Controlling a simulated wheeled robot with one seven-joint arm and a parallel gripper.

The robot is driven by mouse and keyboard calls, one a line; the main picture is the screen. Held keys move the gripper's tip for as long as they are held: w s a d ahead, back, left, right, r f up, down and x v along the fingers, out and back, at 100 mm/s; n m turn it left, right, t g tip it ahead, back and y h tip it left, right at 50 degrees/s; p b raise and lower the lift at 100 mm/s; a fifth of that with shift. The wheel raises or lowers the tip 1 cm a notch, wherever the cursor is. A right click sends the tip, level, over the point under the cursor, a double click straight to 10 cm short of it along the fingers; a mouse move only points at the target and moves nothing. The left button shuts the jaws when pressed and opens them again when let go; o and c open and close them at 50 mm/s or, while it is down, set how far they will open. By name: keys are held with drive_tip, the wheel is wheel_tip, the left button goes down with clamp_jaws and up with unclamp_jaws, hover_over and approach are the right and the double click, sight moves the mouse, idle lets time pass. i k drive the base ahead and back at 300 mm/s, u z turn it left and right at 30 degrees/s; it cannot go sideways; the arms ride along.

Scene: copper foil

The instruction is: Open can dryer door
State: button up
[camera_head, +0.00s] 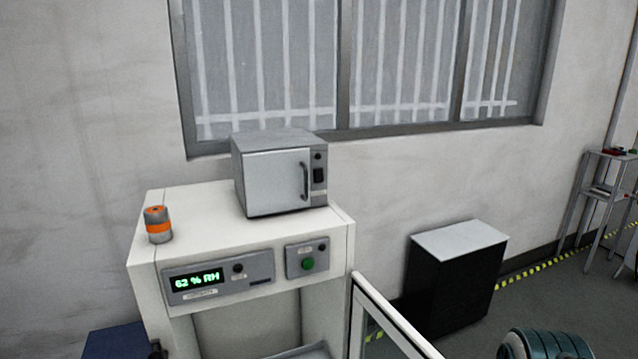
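A small grey box-shaped oven (278,175), which looks like the can dryer, stands on top of a white cabinet. Its pale front door (272,183) is shut, with a dark vertical handle (304,181) on the door's right side. A dark switch is on the panel right of the handle. The white cabinet (205,215) has a green "62 % RH" display (198,280) and a green button (307,264). Its framed glass door (385,315) stands open to the right, cut off by the bottom edge. My gripper is not in view.
A grey can with an orange band (157,225) stands on the cabinet top, left of the oven. A black box with a light top (458,240) stands on the floor to the right. A teal ribbed thing (545,345), unclear what, shows at the bottom right. A barred window is behind.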

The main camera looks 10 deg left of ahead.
sight(278, 181)
drive_tip(key=u, duration=0.05)
drive_tip(key=k, duration=1.25)
drive_tip(key=u, duration=0.6)
drive_tip(key=i, duration=0.45)
drive_tip(key=u, duration=0.6)
drive_tip(key=i, duration=1.15)
drive_tip(key=z, duration=0.8)
